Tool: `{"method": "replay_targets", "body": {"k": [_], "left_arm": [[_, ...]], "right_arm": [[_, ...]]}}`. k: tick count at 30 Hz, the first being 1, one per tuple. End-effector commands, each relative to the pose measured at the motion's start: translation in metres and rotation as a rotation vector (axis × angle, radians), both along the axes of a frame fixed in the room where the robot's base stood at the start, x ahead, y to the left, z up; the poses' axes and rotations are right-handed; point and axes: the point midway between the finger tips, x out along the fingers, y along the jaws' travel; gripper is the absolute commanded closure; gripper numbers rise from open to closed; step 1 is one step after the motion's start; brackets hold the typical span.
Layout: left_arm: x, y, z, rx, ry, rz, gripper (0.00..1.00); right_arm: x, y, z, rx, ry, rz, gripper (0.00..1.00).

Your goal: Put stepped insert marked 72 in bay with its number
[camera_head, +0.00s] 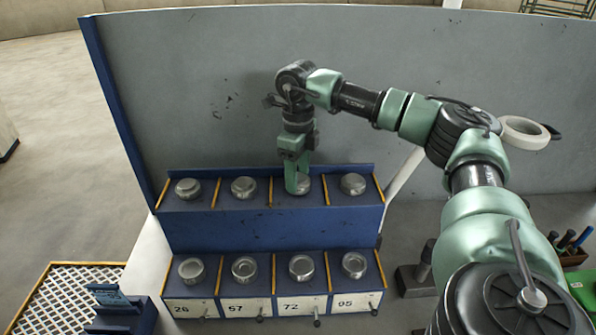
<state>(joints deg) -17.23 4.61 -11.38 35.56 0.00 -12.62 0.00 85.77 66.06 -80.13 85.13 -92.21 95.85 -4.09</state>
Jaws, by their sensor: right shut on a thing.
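My right gripper (297,182) reaches down to the upper shelf and is shut on a round metal insert (305,187) in its third bay from the left. The gripper hides part of this insert, and no number can be read on it. The bay labelled 72 (290,306) is third from the left in the lower row. A round metal piece (301,267) stands behind that label; whether it is a loose insert or a fixed seat I cannot tell. My left gripper is out of view.
Other metal inserts (188,188) stand in the upper bays, parted by yellow dividers. Lower bays labelled 26 (181,309), 57 and apparently 95 also hold round pieces. A grey wall (220,90) stands close behind. A white grate (68,295) lies at lower left.

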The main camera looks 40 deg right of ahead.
Motion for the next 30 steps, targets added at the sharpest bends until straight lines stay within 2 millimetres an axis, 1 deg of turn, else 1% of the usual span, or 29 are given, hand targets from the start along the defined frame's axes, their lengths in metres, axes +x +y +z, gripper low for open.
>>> {"method": "replay_targets", "body": {"k": [2,13,14,15,16,24,27,29,30], "left_arm": [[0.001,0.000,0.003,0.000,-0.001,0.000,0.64],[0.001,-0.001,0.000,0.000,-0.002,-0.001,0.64],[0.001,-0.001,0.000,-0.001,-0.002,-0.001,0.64],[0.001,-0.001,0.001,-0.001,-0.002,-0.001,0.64],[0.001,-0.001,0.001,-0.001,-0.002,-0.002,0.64],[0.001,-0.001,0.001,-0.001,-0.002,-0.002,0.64],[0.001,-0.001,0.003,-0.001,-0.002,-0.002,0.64],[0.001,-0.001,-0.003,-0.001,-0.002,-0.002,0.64],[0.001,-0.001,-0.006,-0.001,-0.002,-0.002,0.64]], "right_arm": [[0.000,0.000,-0.003,0.000,-0.002,0.000,1.00],[0.000,0.000,-0.009,0.000,-0.003,0.000,1.00],[0.000,0.000,-0.009,0.000,-0.001,0.000,0.39],[0.000,0.000,-0.009,0.000,-0.001,0.000,0.28],[0.000,0.000,-0.009,0.000,-0.001,0.000,0.23],[0.000,0.000,-0.008,0.000,-0.001,0.000,0.23],[0.000,0.000,-0.004,0.000,-0.002,0.000,0.23],[0.001,0.000,-0.001,0.000,-0.003,0.000,0.23],[0.001,0.000,0.004,0.001,-0.005,0.000,0.23]]}}
